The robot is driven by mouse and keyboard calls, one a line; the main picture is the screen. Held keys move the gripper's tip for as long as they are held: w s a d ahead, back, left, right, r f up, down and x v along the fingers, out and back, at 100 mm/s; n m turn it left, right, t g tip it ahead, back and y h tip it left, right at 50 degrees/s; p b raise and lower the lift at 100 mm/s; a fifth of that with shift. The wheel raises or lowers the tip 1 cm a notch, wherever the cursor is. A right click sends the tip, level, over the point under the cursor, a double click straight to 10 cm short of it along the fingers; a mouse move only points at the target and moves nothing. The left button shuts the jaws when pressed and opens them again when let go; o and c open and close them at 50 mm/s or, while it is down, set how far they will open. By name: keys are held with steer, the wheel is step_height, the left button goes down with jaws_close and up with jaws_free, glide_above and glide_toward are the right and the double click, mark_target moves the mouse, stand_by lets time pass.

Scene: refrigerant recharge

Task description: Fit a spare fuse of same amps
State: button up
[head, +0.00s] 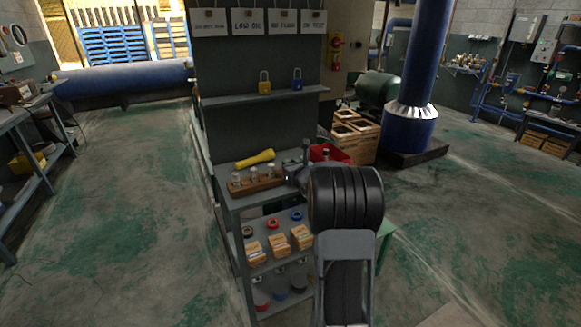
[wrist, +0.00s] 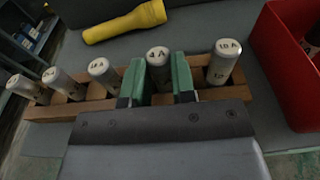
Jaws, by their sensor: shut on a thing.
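A wooden rack (wrist: 67,111) holds a row of several white cylindrical fuses with lettered caps, standing upright. It also shows on the workbench shelf in the head view (head: 262,187). My gripper (wrist: 159,78) has its green jaws shut on one fuse (wrist: 159,54), second from the right, which still appears to stand in the rack row. Its cap ends in "A", but its number is not clear. The fuse at the right end (wrist: 224,62) reads "10 A". The other caps are too small to read surely. My arm hides part of the rack in the head view.
A yellow flashlight (wrist: 125,22) lies behind the rack. A red bin (wrist: 290,70) stands to the right. Padlocks (head: 264,85) stand on the shelf above, with tags (head: 247,22) hanging higher. Boxes (head: 278,245) and tape rolls (head: 272,224) sit on the shelf below.

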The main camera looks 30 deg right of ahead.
steer(key=shift+r+p, duration=0.55)
steer(key=shift+r, duration=0.9)
steer(key=f+b+v, duration=0.1)
steer(key=b+v, duration=0.1)
steer(key=v, duration=0.6)
steer(key=shift+f, duration=0.2)
steer(key=shift+s, duration=0.1)
